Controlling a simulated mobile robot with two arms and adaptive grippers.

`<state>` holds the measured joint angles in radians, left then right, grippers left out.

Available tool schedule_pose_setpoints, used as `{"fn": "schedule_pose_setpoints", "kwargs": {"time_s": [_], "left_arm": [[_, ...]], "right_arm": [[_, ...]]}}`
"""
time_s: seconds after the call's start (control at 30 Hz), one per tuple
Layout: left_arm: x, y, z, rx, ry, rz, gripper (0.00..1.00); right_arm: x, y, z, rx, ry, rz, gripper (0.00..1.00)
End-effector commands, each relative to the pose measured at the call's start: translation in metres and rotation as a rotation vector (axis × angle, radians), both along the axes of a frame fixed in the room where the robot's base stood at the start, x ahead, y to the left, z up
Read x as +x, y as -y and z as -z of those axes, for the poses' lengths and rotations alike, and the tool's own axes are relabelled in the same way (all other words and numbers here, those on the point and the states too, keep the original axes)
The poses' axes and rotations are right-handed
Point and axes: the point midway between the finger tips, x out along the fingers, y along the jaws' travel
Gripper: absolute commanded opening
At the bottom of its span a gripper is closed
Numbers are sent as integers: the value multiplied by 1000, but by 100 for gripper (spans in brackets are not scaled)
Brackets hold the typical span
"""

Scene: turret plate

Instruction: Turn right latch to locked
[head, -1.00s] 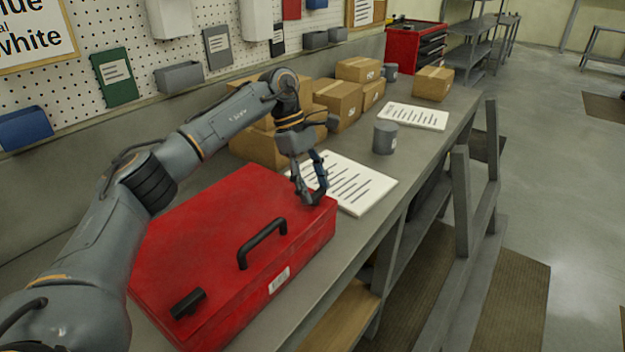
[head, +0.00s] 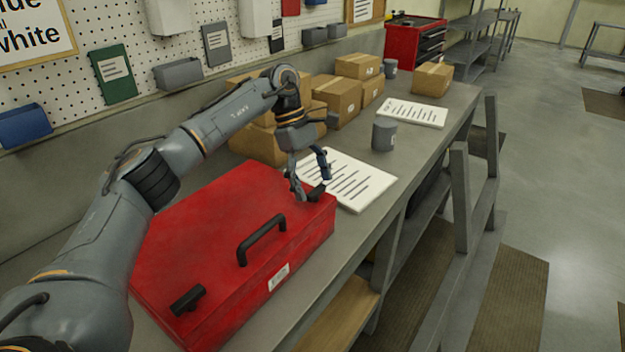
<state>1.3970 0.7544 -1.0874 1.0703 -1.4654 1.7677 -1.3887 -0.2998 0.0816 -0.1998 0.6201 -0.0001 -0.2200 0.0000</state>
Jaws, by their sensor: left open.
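A red case (head: 200,240) lies on the grey workbench with a black handle (head: 262,240) at the middle of its front edge. One black latch (head: 188,299) sits near the case's front left corner. The right latch (head: 317,192) is a small dark piece near the far right corner, partly hidden by my gripper. My left gripper (head: 311,185) is open just above that corner, its fingers apart on either side of the right latch. I cannot tell whether a finger touches it. My right gripper is not in view.
White printed sheets (head: 360,188) lie just beyond the case on the workbench (head: 345,232). A grey can (head: 384,135) and several cardboard boxes (head: 337,97) stand farther back. A pegboard wall (head: 140,30) borders the left side.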

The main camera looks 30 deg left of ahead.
Motion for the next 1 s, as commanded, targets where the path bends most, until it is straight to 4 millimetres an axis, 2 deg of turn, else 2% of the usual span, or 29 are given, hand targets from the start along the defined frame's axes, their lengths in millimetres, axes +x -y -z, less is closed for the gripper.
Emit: {"fn": "schedule_pose_setpoints", "kwargs": {"time_s": [0.17, 0.27, 0.5, 0.7, 0.83, 1.0], "left_arm": [[1, -2, -4, 0, 1, -1, 77], [2, -6, -16, -1, 3, -2, 77], [5, -25, -64, -2, 5, -4, 77], [7, -38, -97, -1, 2, -1, 77], [8, -43, -108, 0, 1, 1, 77], [7, -45, -112, 0, -1, 0, 77]], "right_arm": [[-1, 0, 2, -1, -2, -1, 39], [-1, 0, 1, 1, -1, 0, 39], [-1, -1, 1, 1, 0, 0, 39], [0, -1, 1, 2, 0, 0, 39], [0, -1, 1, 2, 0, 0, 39], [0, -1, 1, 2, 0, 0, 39]]}}
